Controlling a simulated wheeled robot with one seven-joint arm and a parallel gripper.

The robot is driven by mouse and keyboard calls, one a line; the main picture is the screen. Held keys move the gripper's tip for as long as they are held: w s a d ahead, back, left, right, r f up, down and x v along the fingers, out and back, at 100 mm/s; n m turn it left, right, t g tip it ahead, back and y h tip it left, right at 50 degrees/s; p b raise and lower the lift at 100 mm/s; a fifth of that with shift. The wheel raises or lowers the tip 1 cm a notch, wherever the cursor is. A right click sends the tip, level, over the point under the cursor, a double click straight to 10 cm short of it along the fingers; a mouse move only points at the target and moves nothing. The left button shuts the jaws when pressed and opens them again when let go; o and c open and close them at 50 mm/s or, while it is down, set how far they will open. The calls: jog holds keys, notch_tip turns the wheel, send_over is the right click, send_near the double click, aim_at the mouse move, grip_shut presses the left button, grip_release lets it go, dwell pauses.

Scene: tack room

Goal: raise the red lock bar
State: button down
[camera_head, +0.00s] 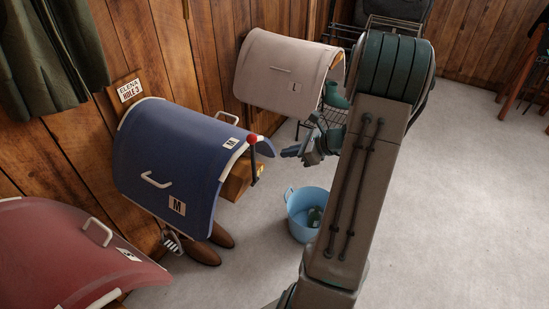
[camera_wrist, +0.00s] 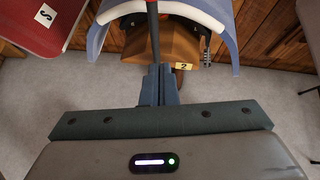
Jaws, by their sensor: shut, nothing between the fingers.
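The red lock bar is a dark rod with a round red knob (camera_head: 252,139) at the end of the blue saddle rack (camera_head: 165,145). In the head view the rod hangs below the knob in front of a wooden block (camera_head: 236,182). In the wrist view the dark rod (camera_wrist: 153,38) runs down from the top edge, with a little red at its top. My gripper (camera_head: 284,153) is shut and empty, to the right of the bar in the head view. In the wrist view its fingertips (camera_wrist: 159,70) line up with the rod's lower end; I cannot tell whether they touch.
A yellow tag marked 2 (camera_wrist: 183,66) is beside the rod. A red rack (camera_head: 70,255) stands at the lower left, a beige rack (camera_head: 285,70) behind. Brown boots (camera_head: 200,250) and a blue bucket (camera_head: 300,225) are on the floor. Open floor lies to the right.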

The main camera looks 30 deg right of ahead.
jog(key=shift+s+d+r, duration=0.3)
jog(key=shift+s+r, duration=0.1)
jog(key=shift+r, duration=0.2)
jog(key=shift+s+d+r, duration=0.35)
jog(key=shift+s+r, duration=0.1)
jog(key=shift+r, duration=0.15)
jog(key=shift+s+d+r, duration=0.3)
jog(key=shift+s+r, duration=0.1)
jog(key=shift+r, duration=0.2)
jog(key=s+a+r+n+g+h, duration=0.1)
jog(key=s+a+r+n+g, duration=0.15)
jog(key=a+n, duration=0.5)
jog(key=s+a+r+n+g+h, duration=0.1)
jog(key=s+a+r+n+g, duration=0.25)
jog(key=a, duration=0.65)
jog(key=s+a+r+n+h, duration=0.2)
jog(key=s+a+n+h, duration=0.3)
jog(key=s+n, duration=0.5)
jog(key=a+n, duration=0.2)
jog(key=n, duration=0.4)
jog(key=shift+s+a+r+n, duration=0.15)
jog(key=shift+s+n, duration=0.05)
jog(key=shift+n, duration=0.2)
